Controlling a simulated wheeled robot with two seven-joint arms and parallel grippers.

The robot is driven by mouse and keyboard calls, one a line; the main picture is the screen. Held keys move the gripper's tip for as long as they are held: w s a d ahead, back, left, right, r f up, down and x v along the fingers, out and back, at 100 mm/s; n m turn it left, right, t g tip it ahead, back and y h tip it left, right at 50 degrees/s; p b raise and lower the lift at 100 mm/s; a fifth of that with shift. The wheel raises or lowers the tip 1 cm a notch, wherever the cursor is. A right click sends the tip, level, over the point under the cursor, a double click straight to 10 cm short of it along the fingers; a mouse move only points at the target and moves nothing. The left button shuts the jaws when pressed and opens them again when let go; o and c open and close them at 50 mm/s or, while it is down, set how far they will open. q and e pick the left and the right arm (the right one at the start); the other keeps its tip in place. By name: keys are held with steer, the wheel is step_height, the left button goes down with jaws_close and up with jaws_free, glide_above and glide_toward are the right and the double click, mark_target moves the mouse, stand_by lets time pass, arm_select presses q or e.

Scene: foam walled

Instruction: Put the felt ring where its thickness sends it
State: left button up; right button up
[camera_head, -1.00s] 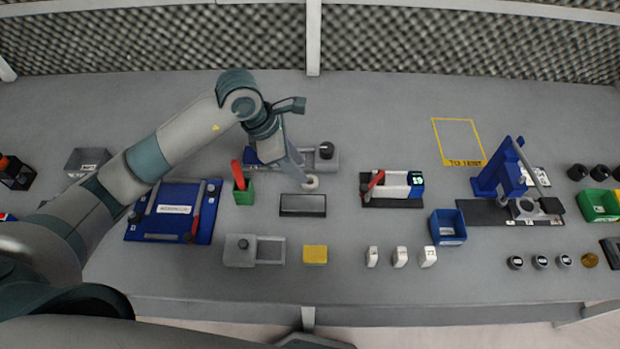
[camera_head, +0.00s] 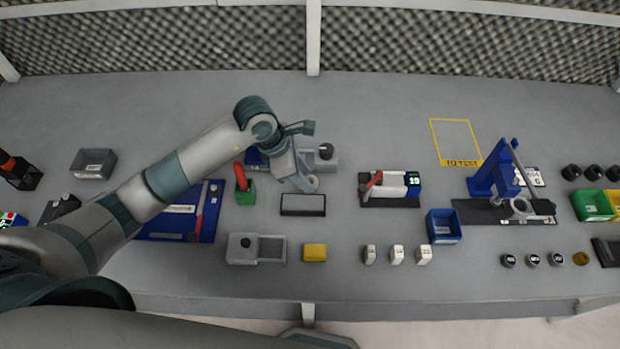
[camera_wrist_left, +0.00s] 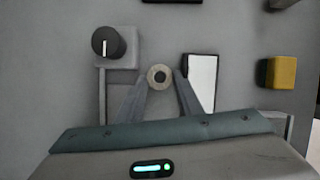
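The felt ring (camera_head: 313,182) is small and pale with a round hole. A red-handled device with a display (camera_head: 400,185) stands to the right. My right gripper is out of view.
A dark-rimmed flat tray (camera_head: 303,212) lies just in front of the ring, and a grey block with a black knob (camera_head: 326,152) just behind. A green holder (camera_head: 246,194), yellow block (camera_head: 315,253) and blue bin (camera_head: 445,227) stand nearby. The back bench is clear.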

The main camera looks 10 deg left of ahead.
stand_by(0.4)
arm_select(q)
steer(key=c, duration=0.8)
steer(key=shift+o, duration=0.2)
